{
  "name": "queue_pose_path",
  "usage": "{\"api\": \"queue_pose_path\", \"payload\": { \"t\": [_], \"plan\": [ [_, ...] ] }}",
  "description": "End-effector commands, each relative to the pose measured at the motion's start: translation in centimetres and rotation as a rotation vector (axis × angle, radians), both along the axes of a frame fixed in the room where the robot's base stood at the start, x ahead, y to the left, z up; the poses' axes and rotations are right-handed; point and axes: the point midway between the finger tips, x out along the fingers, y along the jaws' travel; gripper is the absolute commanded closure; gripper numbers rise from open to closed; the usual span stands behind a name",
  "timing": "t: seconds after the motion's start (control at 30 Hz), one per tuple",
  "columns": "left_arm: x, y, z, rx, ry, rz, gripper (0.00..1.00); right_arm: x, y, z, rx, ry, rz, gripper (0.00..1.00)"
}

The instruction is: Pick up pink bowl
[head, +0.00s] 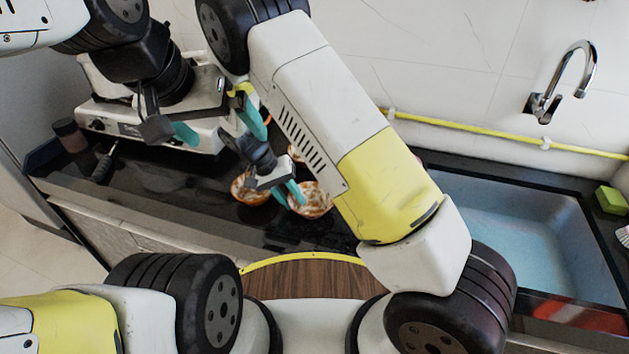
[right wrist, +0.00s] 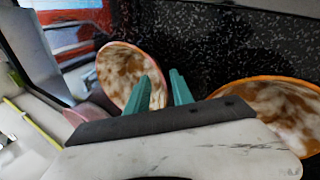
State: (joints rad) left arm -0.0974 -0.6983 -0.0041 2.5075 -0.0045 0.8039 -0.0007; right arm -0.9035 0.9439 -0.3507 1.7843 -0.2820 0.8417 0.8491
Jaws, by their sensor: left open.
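Several bowls mottled white and orange-brown stand on the dark counter: a left one (head: 246,192), a right one (head: 318,205) and one behind (head: 295,152), partly hidden by my right arm. None is plainly pink in the head view. My left gripper (head: 215,125) is open and empty above the counter's left part. My right gripper (head: 286,193) is low between the left and right bowls. In the right wrist view its teal fingers stand apart, with a mottled bowl (right wrist: 117,70) behind them; contact is unclear. A pinkish round thing (right wrist: 82,114) shows at their left, partly hidden.
Another orange-rimmed bowl (right wrist: 270,105) is close at the right in the right wrist view. A white stove (head: 110,118) stands behind my left gripper. A sink (head: 510,230) with a faucet (head: 560,85) is at the right. A green sponge (head: 611,200) lies beside it.

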Motion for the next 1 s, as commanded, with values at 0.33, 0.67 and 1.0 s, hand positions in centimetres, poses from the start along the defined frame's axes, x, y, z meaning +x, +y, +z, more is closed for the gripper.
{"api": "queue_pose_path", "payload": {
  "t": [0.33,0.67,1.0],
  "plan": [
    [0.29,-0.36,0.61,-0.006,-0.018,-0.004,0.0,-0.24,0.1,-0.31,-0.006,0.005,0.005,1.0],
    [0.28,-0.38,0.62,-0.006,-0.019,-0.006,0.0,-0.27,0.15,-0.32,-0.006,0.006,0.007,1.0],
    [0.27,-0.39,0.62,-0.006,-0.019,-0.006,0.0,-0.28,0.19,-0.31,-0.006,0.006,0.007,1.0]
  ]
}}
